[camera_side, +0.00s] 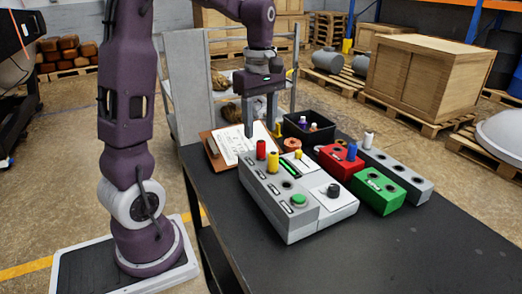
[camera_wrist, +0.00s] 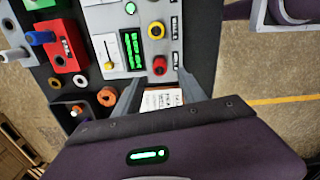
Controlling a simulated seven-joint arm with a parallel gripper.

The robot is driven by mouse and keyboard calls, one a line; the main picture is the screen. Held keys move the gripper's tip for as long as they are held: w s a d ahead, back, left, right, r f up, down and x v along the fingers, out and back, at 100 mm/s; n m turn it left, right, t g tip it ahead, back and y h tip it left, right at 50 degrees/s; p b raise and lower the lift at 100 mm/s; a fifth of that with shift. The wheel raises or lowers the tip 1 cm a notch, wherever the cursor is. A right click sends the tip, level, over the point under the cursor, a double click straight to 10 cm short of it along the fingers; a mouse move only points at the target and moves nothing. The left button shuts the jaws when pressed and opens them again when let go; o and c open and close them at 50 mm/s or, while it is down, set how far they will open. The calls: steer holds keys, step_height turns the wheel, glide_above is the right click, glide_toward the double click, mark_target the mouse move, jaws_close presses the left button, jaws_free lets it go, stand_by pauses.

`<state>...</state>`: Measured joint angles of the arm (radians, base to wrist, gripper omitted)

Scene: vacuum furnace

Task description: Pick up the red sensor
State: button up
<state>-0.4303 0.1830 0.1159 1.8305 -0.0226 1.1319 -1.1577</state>
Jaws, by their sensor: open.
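The red sensor (camera_side: 261,149) is a small red cylinder standing upright at the far left corner of the grey control panel (camera_side: 288,222). It also shows in the wrist view (camera_wrist: 159,66), seen from above, just beyond my fingertips. In the wrist view my gripper (camera_wrist: 158,88) shows both fingers spread.
A clipboard (camera_side: 215,146) lies behind the panel. A black bin (camera_side: 325,137) with bottles, an orange ring (camera_side: 292,144), a red box (camera_side: 336,165) with a blue cylinder (camera_side: 352,151), and a green box (camera_side: 378,190) stand to the right. The table's front right is clear.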

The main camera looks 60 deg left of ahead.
mark_target(261, 141)
steer(key=f, duration=0.6)
steer(key=shift+d, duration=0.3)
jaws_close()
